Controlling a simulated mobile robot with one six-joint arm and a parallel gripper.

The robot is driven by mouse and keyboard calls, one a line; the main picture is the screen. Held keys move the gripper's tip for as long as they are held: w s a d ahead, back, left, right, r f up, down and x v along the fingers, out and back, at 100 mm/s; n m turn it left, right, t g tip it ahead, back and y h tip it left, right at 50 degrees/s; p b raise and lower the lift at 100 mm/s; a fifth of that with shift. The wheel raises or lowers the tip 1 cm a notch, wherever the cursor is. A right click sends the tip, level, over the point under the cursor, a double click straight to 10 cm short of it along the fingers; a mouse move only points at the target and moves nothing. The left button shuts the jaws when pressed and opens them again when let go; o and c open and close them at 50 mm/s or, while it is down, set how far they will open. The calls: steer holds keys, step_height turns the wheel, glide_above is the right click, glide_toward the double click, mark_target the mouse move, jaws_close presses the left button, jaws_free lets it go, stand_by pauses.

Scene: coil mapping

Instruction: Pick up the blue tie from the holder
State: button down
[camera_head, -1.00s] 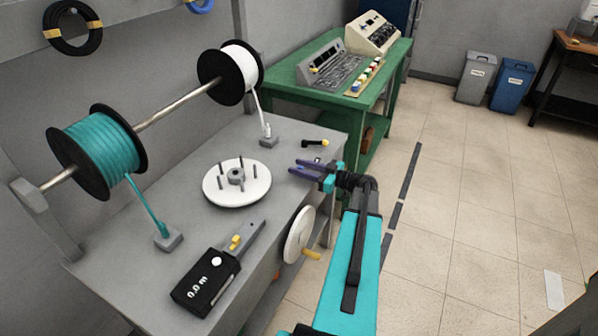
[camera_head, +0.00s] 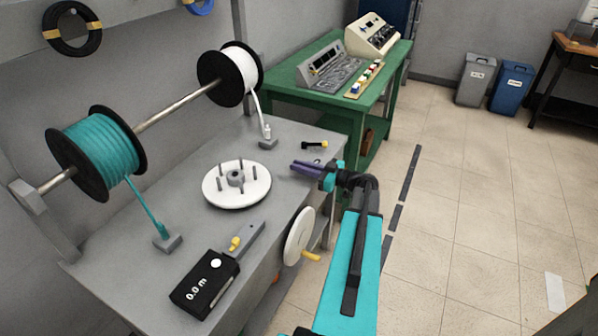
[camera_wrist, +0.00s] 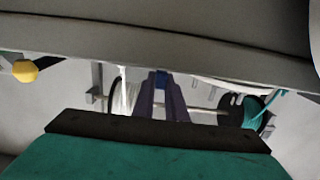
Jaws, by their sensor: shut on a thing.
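My gripper (camera_head: 300,167) is shut just above the right part of the grey workbench, beyond the white winding disc. In the wrist view my gripper (camera_wrist: 161,85) has its two purple fingers close together, with a small blue piece, the blue tie (camera_wrist: 161,78), between their tips. In the head view the tie cannot be made out, as the fingers cover it. I cannot tell the holder apart under or behind the fingers.
The white disc with pegs (camera_head: 236,186) stands left of my gripper. The crank wheel (camera_head: 299,238) is at the bench front. The black meter (camera_head: 205,284), teal spool (camera_head: 95,152) and white spool (camera_head: 231,73) are further left.

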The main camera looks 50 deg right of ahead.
steer(key=shift+r+b, duration=0.3)
steer(key=shift+r, duration=0.45)
steer(key=s+a+r+b, duration=0.1)
steer(key=s+b, duration=0.1)
steer(key=s, duration=0.6)
steer(key=s+a+r+b, duration=0.1)
steer(key=s+a+b, duration=0.1)
steer(key=s, duration=0.5)
steer(key=shift+s+a+r, duration=0.15)
steer(key=shift+s+a, duration=0.15)
steer(key=shift+s, duration=0.05)
